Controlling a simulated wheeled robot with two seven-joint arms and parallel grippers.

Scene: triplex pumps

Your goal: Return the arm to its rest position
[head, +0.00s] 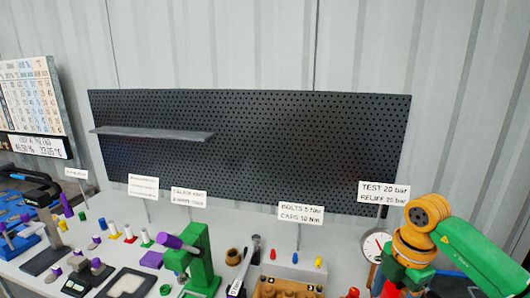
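An arm with a green link (478,252) and orange joints (412,245) comes in from the right edge and bends down over the right end of the bench. It appears to be my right arm. Its lower end runs toward the bottom of the picture among red and green parts, and no fingertips can be made out there. My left arm and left gripper do not show.
A grey bench (225,235) runs across the view below a black pegboard with a shelf (150,133). A green stand (203,262), a dial gauge (376,246), a grey block with coloured knobs (296,268) and small label signs crowd it. A dark tray (103,290) lies at front left.

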